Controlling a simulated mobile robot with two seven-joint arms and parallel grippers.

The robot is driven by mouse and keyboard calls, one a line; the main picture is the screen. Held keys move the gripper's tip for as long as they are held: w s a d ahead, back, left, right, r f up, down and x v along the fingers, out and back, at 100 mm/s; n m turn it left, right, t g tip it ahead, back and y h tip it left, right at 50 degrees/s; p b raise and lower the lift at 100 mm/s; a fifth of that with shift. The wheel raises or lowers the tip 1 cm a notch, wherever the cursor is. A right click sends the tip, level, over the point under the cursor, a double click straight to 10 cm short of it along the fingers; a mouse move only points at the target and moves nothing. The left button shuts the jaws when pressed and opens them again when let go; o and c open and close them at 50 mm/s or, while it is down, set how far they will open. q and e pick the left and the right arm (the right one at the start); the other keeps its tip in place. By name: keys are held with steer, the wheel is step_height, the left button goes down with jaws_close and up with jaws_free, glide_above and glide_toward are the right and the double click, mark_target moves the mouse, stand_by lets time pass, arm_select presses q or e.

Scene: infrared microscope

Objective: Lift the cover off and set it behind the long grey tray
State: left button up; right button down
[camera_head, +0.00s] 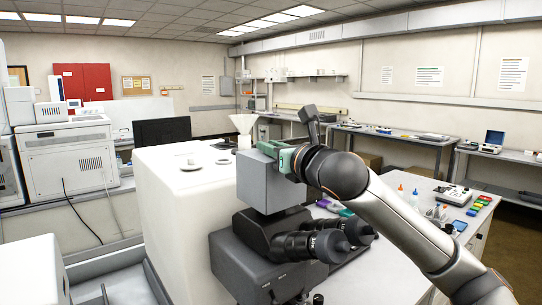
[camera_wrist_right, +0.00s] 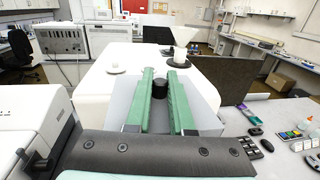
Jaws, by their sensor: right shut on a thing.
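The cover looks to be the plain grey box (camera_head: 264,184) over the dark microscope (camera_head: 262,255). Its lower edge meets the dark body in the head view, and I cannot tell whether there is a gap. My right gripper (camera_head: 272,149) is at the top of the box. In the right wrist view its green fingers (camera_wrist_right: 161,72) are shut on the black knob (camera_wrist_right: 159,87) on the cover's grey top (camera_wrist_right: 121,101). My left gripper is not in view. I cannot make out the long grey tray with certainty.
A white cabinet (camera_head: 180,215) stands left of the microscope, with a small white dish (camera_head: 190,164) and a white funnel-shaped vessel (camera_head: 244,128) on top. Bottles (camera_head: 414,198), coloured blocks (camera_head: 478,206) and a small device (camera_head: 452,195) occupy the bench at right.

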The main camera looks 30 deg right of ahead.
step_height(320, 180, up, 16)
steer(key=shift+r, duration=0.25)
stand_by(0.5)
